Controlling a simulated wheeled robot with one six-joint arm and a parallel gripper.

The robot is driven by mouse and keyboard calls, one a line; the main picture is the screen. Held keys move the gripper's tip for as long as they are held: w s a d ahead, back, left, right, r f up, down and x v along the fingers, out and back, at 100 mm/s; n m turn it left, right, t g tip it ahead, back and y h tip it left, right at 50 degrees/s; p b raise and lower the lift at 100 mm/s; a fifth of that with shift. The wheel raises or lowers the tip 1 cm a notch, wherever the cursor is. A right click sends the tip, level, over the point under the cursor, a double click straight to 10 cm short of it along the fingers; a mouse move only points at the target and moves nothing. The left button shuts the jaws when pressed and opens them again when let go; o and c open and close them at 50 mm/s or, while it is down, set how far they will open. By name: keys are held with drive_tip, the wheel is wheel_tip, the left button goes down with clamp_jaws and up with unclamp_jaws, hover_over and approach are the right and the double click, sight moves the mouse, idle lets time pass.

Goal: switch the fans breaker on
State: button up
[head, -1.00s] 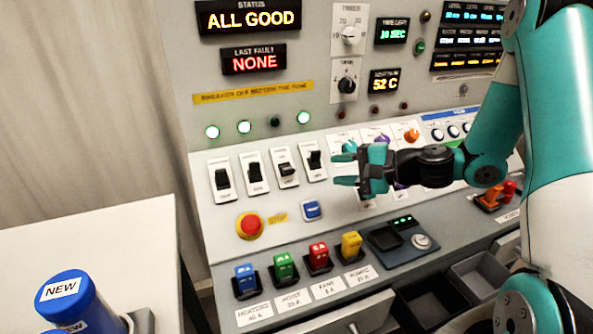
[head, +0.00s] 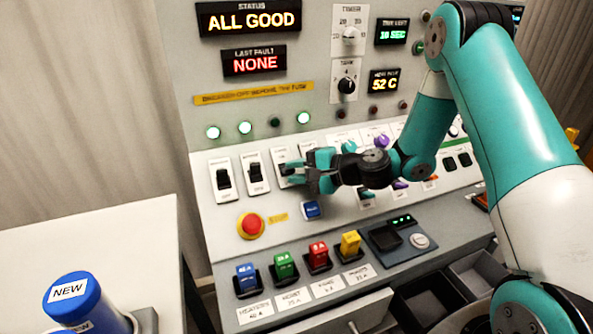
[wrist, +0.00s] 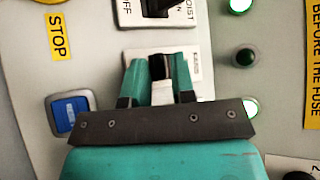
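The fans breaker is the third switch in the row; its white plate (head: 281,156) shows in the head view, with its lever mostly hidden behind my fingers. In the wrist view its black lever (wrist: 161,67) stands between my two green fingertips. My gripper (head: 289,175) is at this breaker; in the wrist view (wrist: 160,78) its fingers are apart, one on each side of the lever. I cannot tell whether they touch it. The lamp (head: 275,122) above this breaker is dark, while the other lamps in its row glow green.
The hoist breaker (head: 255,174) and the heaters breaker (head: 223,180) are to the left. The fourth breaker is largely hidden by my gripper. A blue button (head: 312,210) and a red stop button (head: 251,226) sit below. Coloured fuses (head: 286,266) stand on the lower ledge.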

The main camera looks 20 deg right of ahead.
clamp_jaws()
drive_tip(key=shift+r+p, duration=0.2)
drive_tip(key=shift+p, duration=0.2)
drive_tip(key=r+g+p, duration=0.1)
drive_tip(key=p, duration=0.2)
drive_tip(key=shift+w+m+p, duration=0.1)
drive_tip(key=shift+m+p, duration=0.2)
drive_tip(key=shift+p, duration=0.1)
drive_tip(key=g+p, duration=0.1)
drive_tip(key=p, duration=0.1)
drive_tip(key=r+m+h+p, duration=0.1)
drive_tip(key=p, duration=0.2)
drive_tip(key=shift+w+g, duration=0.3)
drive_tip(key=shift+g, duration=0.1)
drive_tip(key=m+g+p, duration=0.1)
drive_tip(key=p, duration=0.1)
drive_tip(key=w+m+g+p, duration=0.1)
drive_tip(key=p, duration=0.1)
drive_tip(key=shift+w+r+g, duration=0.1)
drive_tip(key=shift+r+g, duration=0.05)
drive_tip(key=shift+g, duration=0.15)
drive_tip(key=shift+w+m+g+h+p, duration=0.2)
drive_tip(key=shift+w+m+g+p, duration=0.15)
drive_tip(key=shift+g+p, duration=0.25)
drive_tip(key=shift+w+m+g+h+p, duration=0.25)
drive_tip(key=shift+m+g+p, duration=0.1)
drive_tip(key=shift+g, duration=0.45)
